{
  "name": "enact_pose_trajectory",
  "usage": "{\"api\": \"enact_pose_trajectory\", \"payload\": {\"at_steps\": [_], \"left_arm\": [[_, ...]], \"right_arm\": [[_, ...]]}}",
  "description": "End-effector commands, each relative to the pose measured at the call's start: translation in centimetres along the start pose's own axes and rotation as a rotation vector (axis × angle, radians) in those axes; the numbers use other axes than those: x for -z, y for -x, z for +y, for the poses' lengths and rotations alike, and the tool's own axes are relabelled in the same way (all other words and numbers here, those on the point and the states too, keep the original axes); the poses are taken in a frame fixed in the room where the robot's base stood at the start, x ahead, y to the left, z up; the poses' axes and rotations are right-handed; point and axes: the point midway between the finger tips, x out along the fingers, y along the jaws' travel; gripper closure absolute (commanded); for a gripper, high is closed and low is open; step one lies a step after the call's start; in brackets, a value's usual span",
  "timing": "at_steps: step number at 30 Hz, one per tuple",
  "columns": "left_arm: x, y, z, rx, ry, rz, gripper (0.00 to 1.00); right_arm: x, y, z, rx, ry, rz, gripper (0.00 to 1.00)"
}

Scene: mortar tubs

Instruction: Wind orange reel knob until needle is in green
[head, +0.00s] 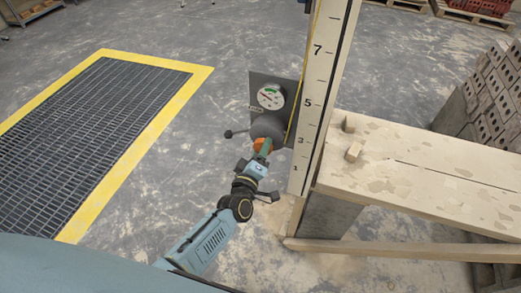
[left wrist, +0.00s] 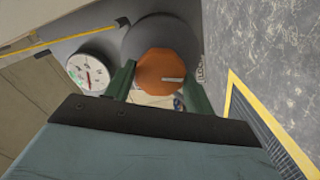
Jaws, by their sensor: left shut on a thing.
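The orange reel knob (head: 259,143) sits on the front of a dark grey round reel (head: 267,126) on a grey plate fixed beside the white numbered post. My left gripper (head: 263,149) is shut on the knob; in the left wrist view its green fingers stand on either side of the orange knob (left wrist: 160,72), which bears a pale mark. The white round gauge (head: 270,96) is above the reel, with a green patch at its top. Its reddish needle appears to lie left of the green; the gauge also shows in the left wrist view (left wrist: 92,72). My right gripper is not in view.
A dark lever with a ball end (head: 229,134) sticks out left of the reel. The tall post (head: 322,90) with a yellow line stands right of it, against a pale plank bench (head: 430,165) with small wood blocks. A yellow-edged floor grate (head: 140,62) lies left.

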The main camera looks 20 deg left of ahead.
Motion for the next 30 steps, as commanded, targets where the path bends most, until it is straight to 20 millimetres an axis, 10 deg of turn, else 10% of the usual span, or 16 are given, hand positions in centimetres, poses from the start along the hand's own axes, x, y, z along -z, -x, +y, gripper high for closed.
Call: {"api": "enact_pose_trajectory", "payload": {"at_steps": [11, 12, 16, 30], "left_arm": [[0.0, 0.0, -0.1, 0.002, -0.004, 0.000, 0.69], [0.0, 0.0, -0.1, 0.002, -0.003, 0.000, 0.42], [0.0, 0.0, -0.1, 0.001, -0.003, 0.000, 0.25], [0.0, 1.7, -0.1, 0.003, -0.003, -0.001, 0.24]], "right_arm": [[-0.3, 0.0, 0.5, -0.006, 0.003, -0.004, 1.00], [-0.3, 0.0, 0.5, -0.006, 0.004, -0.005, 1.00], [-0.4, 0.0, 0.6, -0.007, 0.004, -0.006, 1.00], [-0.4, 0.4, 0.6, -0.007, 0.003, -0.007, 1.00]]}}
